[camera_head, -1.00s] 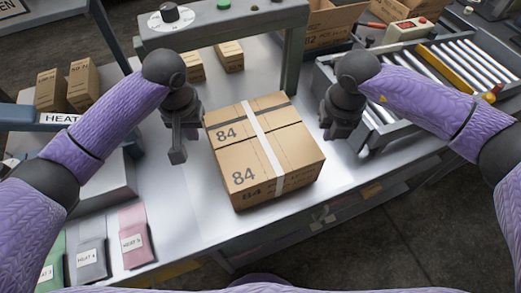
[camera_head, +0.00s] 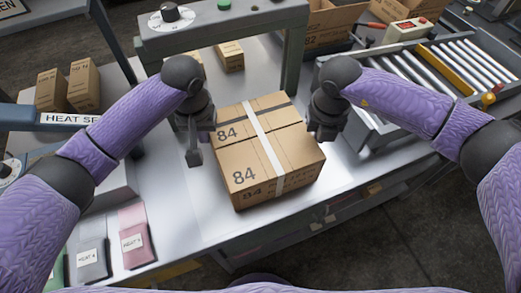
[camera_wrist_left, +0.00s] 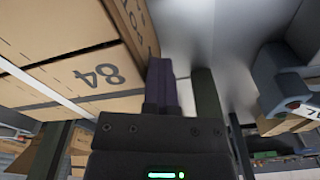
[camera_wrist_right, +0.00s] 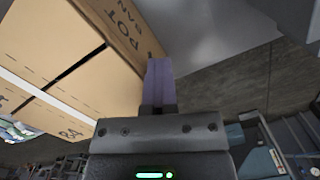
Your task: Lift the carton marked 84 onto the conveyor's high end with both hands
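The carton marked 84 (camera_head: 265,155) is a brown box with a white strap. It sits flat on the metal table in the head view and also shows in the left wrist view (camera_wrist_left: 75,72) and the right wrist view (camera_wrist_right: 75,45). My left gripper (camera_head: 194,157) points down beside its left side, with fingers together and nothing between them. My right gripper (camera_head: 324,133) is close against its far right side, fingers also together. I cannot tell whether either touches the carton. The conveyor (camera_head: 440,75), with metal rollers, is at the upper right.
A grey-green frame (camera_head: 222,24) stands over the table behind the carton. A small carton (camera_head: 230,56) sits under it. Cartons (camera_head: 83,82) stand on the left, and coloured packets (camera_head: 133,241) lie at the front left. An open box (camera_head: 330,22) is behind the right arm.

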